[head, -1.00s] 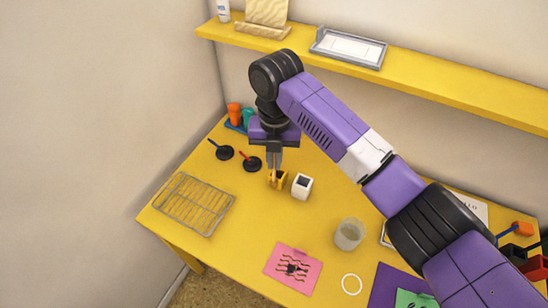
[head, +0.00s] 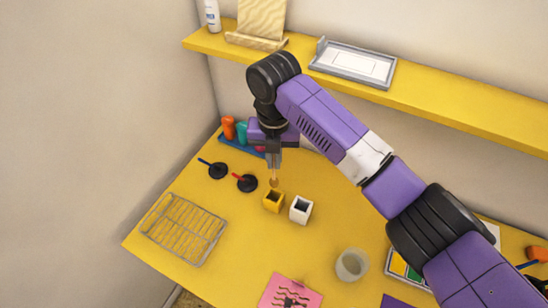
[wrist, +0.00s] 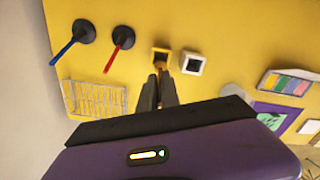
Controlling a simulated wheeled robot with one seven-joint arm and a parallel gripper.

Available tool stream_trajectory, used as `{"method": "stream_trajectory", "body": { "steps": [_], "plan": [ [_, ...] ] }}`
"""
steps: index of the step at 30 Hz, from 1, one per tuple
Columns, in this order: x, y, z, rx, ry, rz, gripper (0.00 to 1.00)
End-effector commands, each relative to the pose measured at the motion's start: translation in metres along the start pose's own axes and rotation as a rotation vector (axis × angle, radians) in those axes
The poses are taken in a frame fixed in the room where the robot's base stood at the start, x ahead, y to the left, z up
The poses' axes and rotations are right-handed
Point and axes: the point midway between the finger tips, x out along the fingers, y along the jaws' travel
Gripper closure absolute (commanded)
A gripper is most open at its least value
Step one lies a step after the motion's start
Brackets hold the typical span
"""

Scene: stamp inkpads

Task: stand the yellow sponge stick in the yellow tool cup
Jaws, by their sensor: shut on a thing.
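My gripper (head: 273,168) is shut on a thin tan stick with an orange-yellow tip, the yellow sponge stick (head: 274,182). The stick points down. Its lower end appears over the back rim of the yellow tool cup (head: 273,203); I cannot tell exactly how high above it. The cup is a small square holder with a dark opening, upright on the yellow table. In the wrist view the stick (wrist: 160,67) overlaps the near edge of the cup (wrist: 161,54), just beyond my fingertips (wrist: 160,84). Most of the shaft is hidden between the fingers.
A white square cup (head: 301,210) stands close to the right of the yellow one. Black round holders with a blue (head: 218,171) and a red stick (head: 246,183) are to the left. A wire rack (head: 185,230) lies front left, a grey-white cup (head: 352,265) front right.

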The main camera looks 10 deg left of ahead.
Motion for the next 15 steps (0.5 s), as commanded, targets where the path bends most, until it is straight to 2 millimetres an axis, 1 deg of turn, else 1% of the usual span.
{"method": "stream_trajectory", "body": {
  "steps": [1, 15],
  "plan": [
    [0.007, 0.000, 0.000, 0.000, 0.001, 0.000, 1.00],
    [0.041, 0.000, -0.001, 0.000, 0.001, -0.001, 1.00]
  ]
}}
